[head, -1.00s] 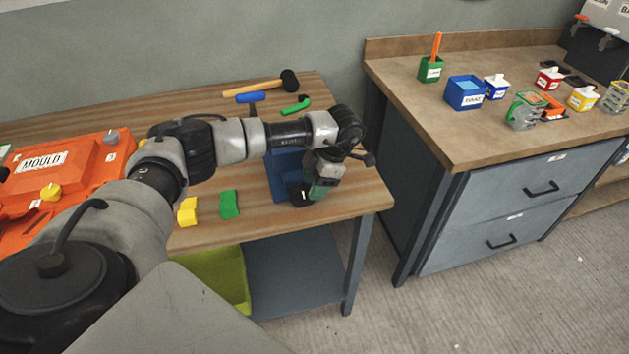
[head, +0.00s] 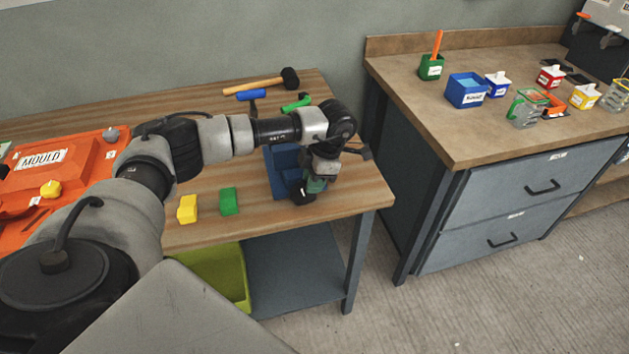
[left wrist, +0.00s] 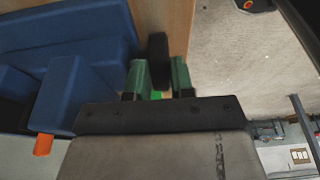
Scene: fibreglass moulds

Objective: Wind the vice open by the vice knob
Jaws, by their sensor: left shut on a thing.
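The blue vice (head: 281,174) stands at the right front end of the wooden bench, partly covered by my left arm. In the left wrist view its blue body (left wrist: 90,95) fills the left side. The dark vice knob (head: 301,194) is at its front; in the left wrist view the knob (left wrist: 158,62) sits between the green fingertips. My left gripper (head: 315,186) points down at the knob and is shut on it; its fingers also show in the left wrist view (left wrist: 158,78). How far apart the vice jaws stand is hard to see.
A yellow block (head: 187,209) and a green block (head: 229,201) lie left of the vice. The orange mould (head: 75,172) is further left. A black-headed mallet (head: 289,78) and a blue-handled tool (head: 251,95) lie behind. A gap separates the bench from the drawer cabinet (head: 505,205).

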